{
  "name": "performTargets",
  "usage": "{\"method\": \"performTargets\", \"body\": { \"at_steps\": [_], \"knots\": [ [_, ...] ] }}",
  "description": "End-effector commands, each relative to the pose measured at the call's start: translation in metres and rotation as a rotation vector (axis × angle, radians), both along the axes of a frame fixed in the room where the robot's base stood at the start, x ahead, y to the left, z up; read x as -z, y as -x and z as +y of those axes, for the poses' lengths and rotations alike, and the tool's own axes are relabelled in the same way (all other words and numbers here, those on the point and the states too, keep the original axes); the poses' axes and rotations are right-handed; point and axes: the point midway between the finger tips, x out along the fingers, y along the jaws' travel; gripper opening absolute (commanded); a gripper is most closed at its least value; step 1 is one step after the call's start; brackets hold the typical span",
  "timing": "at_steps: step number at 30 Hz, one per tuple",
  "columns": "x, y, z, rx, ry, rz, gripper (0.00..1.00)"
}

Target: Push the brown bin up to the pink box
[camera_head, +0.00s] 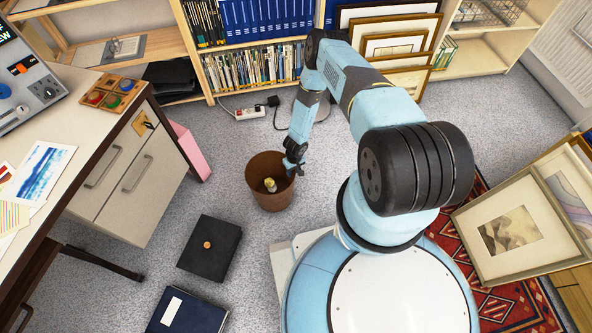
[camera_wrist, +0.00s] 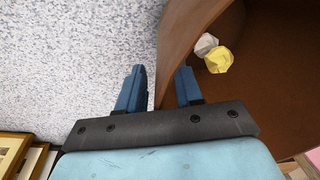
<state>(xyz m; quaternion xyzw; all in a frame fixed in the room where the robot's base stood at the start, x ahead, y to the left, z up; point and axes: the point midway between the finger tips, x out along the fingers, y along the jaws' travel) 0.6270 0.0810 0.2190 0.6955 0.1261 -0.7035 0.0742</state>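The brown bin (camera_head: 268,201) stands upright on the grey carpet in the head view, with crumpled paper inside. The pink box (camera_head: 191,151) stands left of and behind it, against the desk's drawer unit and partly hidden by it. Floor shows between bin and box. My gripper (camera_head: 294,168) is at the bin's right rim. In the wrist view the gripper (camera_wrist: 160,88) has its fingers apart, with the wall of the bin (camera_wrist: 183,35) between them: one finger outside, one inside. A gap shows between the outer finger and the wall. A pink patch shows at the lower right corner.
A black box (camera_head: 209,249) and a dark blue binder (camera_head: 187,312) lie on the floor in front. A power strip (camera_head: 251,113) with cables lies behind the bin by the bookshelf. Framed prints (camera_head: 520,230) lean at the right on a red rug. The desk stands left.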

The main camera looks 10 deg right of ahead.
Motion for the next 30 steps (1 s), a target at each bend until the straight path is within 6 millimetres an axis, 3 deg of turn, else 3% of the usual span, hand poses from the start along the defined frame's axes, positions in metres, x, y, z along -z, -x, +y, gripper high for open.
{"method": "performTargets", "body": {
  "at_steps": [11,30],
  "knots": [
    [-0.0001,0.0001,0.0002,0.000,0.000,0.000,0.00],
    [0.0001,0.0006,-0.0002,-0.002,0.001,0.001,0.00]
  ]
}}
